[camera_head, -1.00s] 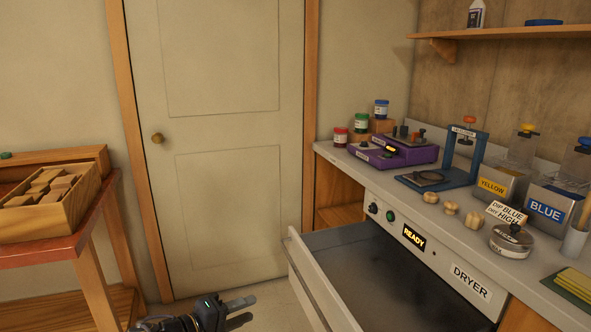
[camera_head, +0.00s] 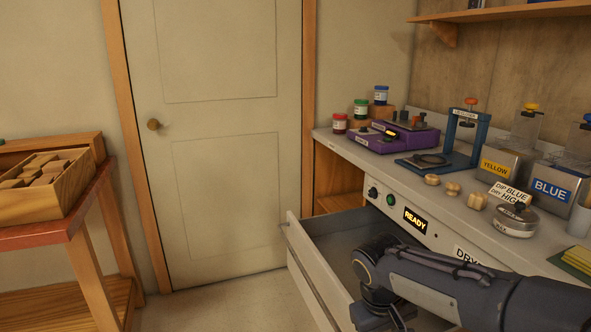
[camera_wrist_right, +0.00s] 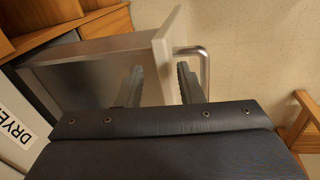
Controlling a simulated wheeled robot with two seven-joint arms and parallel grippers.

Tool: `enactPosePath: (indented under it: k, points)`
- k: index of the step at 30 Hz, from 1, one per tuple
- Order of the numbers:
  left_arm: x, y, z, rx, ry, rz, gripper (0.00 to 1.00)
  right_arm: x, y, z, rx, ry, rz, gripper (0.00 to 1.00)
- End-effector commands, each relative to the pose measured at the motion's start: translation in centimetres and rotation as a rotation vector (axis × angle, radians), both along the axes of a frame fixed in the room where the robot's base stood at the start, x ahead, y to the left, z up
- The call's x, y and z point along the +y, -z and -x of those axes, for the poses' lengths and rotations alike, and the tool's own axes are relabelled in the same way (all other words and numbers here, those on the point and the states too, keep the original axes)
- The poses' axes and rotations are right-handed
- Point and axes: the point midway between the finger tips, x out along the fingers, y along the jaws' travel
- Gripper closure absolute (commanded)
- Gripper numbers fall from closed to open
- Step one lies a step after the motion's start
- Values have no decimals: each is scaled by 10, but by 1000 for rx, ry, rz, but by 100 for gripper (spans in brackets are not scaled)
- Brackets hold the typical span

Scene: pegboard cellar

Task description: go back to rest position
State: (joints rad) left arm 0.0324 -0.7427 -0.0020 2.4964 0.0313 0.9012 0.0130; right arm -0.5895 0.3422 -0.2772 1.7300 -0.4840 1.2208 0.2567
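My right arm (camera_head: 430,280) comes in from the right over the open dryer drawer (camera_head: 335,232), and its wrist bends down at the drawer. Its fingers cannot be made out in the head view. In the right wrist view my right gripper (camera_wrist_right: 160,76) has its two fingers apart. The drawer's front panel (camera_wrist_right: 155,45) shows between them, with the drawer handle (camera_wrist_right: 206,65) beside the right finger. I cannot tell if the fingers touch the panel. My left gripper is not in view.
The dryer display (camera_head: 415,220) reads READY. The counter holds a purple device (camera_head: 395,140), a blue press (camera_head: 468,140), wooden knobs (camera_head: 453,189), and YELLOW (camera_head: 497,168) and BLUE (camera_head: 552,190) containers. A crate of wooden blocks (camera_head: 75,188) stands on the left table. Floor before the door is clear.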

Motion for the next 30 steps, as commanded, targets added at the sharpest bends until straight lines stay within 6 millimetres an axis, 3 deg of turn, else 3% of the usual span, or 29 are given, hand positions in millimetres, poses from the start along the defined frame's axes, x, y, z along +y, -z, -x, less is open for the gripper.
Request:
enactPosePath:
  k: [1,6,12,18,27,30]
  points:
    - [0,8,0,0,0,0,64,-14,4,17,-6,32,-78,66]
    - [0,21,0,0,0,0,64,-39,9,74,-56,114,-300,66]
    - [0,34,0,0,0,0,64,-47,19,137,-171,204,-493,66]
    - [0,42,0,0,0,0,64,-44,30,171,-265,262,-575,66]
    - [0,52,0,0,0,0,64,-37,51,203,-385,332,-631,66]
    - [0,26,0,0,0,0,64,-36,25,202,-385,330,-633,66]
